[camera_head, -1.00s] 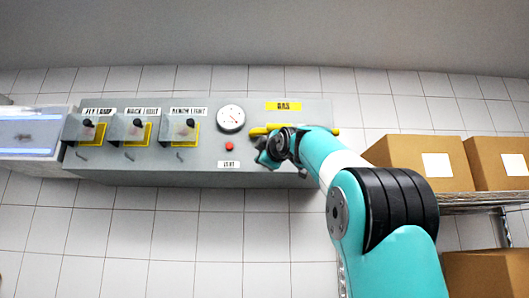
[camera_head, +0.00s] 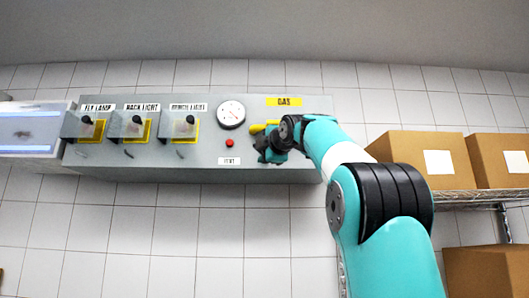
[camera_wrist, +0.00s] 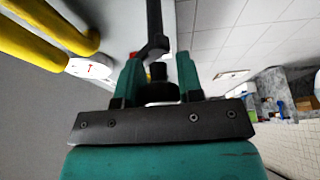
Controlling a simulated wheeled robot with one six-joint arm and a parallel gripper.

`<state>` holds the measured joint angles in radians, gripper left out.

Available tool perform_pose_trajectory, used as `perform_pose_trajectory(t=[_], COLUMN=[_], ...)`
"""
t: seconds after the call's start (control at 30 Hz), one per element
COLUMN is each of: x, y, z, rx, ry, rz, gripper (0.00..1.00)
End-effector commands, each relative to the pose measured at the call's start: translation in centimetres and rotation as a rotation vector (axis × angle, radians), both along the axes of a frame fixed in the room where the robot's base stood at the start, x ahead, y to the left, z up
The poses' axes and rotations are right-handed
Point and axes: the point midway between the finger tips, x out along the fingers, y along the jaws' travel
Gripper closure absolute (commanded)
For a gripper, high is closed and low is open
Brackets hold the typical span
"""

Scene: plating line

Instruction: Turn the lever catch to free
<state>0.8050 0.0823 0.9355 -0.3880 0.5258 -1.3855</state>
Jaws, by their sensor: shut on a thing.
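My gripper (camera_head: 268,148) is at the right part of the grey panel, just below the yellow gas bar (camera_head: 258,128). In the wrist view, my gripper (camera_wrist: 159,62) has its two teal fingers on either side of a black piece, which I take for the lever catch (camera_wrist: 155,46). A dark arm of it runs up between the fingertips, with a round black part lower between them. The fingers are shut on it. In the head view my gripper and wrist hide the catch, so its angle against the panel is unclear there.
The grey panel (camera_head: 210,160) carries three covered switches at left, a gauge (camera_head: 231,114), a red button (camera_head: 229,142) and a yellow GAS label (camera_head: 284,102). Thick yellow pipes (camera_wrist: 45,30) lie close left in the wrist view. Cardboard boxes (camera_head: 415,153) stand on a shelf at right.

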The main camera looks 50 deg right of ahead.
Motion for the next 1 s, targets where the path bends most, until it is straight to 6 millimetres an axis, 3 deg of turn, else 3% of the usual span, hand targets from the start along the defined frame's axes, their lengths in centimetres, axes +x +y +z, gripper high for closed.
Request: perform_pose_trajectory(t=[0.2,0.23,0.33,0.73,1.0], x=[0.0,0.0,0.0,-0.9,-6.1], y=[0.0,0.0,0.0,0.4,2.9], z=[0.3,0.3,0.2,-0.1,-0.2], rx=[-0.005,-0.005,-0.003,-0.002,-0.007], ry=[-0.005,-0.005,-0.004,-0.004,-0.005], rz=[-0.001,-0.001,0.0,-0.001,-0.008], gripper=[0.9,0.64,0.42,0.42,0.42])
